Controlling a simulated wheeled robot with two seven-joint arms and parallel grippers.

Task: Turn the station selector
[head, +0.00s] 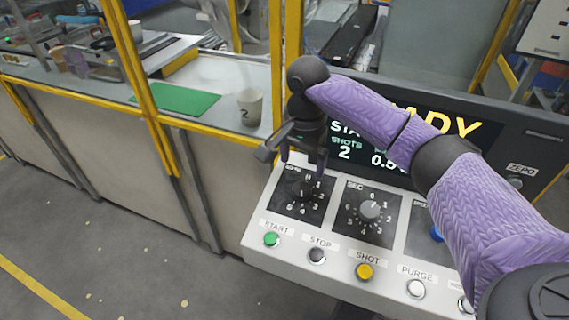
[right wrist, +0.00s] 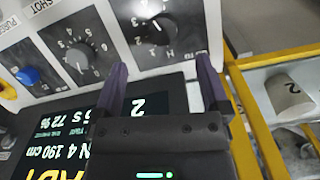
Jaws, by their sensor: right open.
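The station selector (head: 300,186) is a dark round knob on a black numbered dial plate at the left end of the control panel. In the head view my gripper partly hides it. In the right wrist view the selector (right wrist: 153,29) shows at the top, with a pale pointer mark. My right gripper (head: 304,160) is open, above the selector. In the right wrist view its two purple fingers (right wrist: 160,72) are spread apart, with nothing between them; they appear short of the knob. My left gripper is not in view.
The SEC knob (head: 370,210) sits right of the selector. START (head: 271,240), STOP (head: 317,256), SHOT (head: 364,271) and PURGE (head: 415,288) buttons line the front edge. The display (head: 345,148) stands behind, partly hidden by my arm. A cup (head: 250,106) marked 2 stands behind a yellow frame.

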